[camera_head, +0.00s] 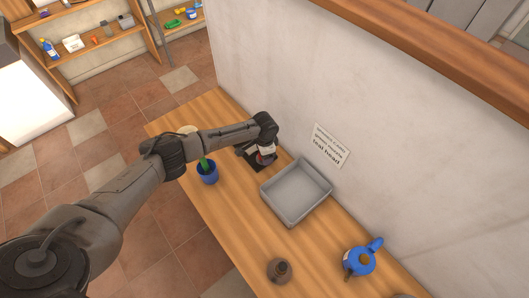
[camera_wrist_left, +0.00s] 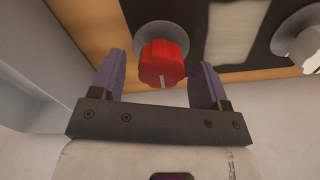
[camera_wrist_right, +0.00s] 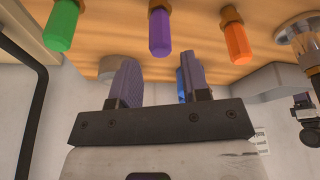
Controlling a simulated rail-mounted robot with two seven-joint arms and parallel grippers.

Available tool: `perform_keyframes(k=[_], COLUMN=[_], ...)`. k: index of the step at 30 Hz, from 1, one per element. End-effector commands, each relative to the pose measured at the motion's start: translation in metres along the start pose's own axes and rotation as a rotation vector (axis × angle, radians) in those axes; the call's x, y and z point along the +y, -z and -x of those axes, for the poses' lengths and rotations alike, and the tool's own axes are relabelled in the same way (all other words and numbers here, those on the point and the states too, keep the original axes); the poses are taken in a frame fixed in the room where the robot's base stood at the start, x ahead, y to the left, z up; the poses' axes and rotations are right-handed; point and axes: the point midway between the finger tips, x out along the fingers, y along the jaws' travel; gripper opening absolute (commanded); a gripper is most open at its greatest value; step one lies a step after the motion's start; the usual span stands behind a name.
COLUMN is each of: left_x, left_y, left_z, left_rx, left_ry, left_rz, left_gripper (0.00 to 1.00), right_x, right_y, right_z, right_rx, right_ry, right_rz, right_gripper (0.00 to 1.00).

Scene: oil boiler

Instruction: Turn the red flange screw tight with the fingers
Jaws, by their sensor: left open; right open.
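The red flange screw (camera_wrist_left: 162,64) is a ribbed red knob with a light mark on its face. It sits in front of a round grey flange (camera_wrist_left: 160,33) on a black plate. My left gripper (camera_wrist_left: 160,80) is open, with one finger on each side of the screw and a visible gap to both. In the head view my left gripper (camera_head: 263,154) is over the black plate at the wall side of the wooden table; the screw is hard to make out there. My right gripper (camera_wrist_right: 155,80) is open and empty; it is not seen in the head view.
A grey tray (camera_head: 296,192) lies beside the left gripper. A blue pot (camera_head: 207,173), a brown jar (camera_head: 279,270) and a blue kettle (camera_head: 359,260) stand on the table. Green (camera_wrist_right: 61,25), purple (camera_wrist_right: 160,33) and orange (camera_wrist_right: 237,42) handles are near the right gripper.

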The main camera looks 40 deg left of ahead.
Motion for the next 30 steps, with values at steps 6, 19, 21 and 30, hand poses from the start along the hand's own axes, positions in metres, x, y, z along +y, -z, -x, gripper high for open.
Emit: perform_keyframes(k=[6,19,21,30], left_x=[-0.001,-0.001,-0.001,0.000], left_y=[0.000,0.001,0.000,0.000], left_z=[0.021,0.102,0.112,0.136], left_rx=[0.002,0.004,0.002,0.001], left_ry=[0.001,0.001,0.002,0.001], left_rz=[0.000,-0.001,0.000,0.000], left_gripper=[0.69,0.69,0.69,0.69], right_x=[0.001,0.003,0.003,0.001], right_y=[-0.001,-0.004,-0.005,-0.005], right_z=[-0.002,-0.012,-0.013,-0.015], right_rx=[0.000,-0.001,-0.001,-0.001], right_ry=[-0.002,-0.008,-0.008,-0.004], right_rz=[0.002,0.010,0.010,0.005], right_gripper=[0.43,0.43,0.43,0.43])
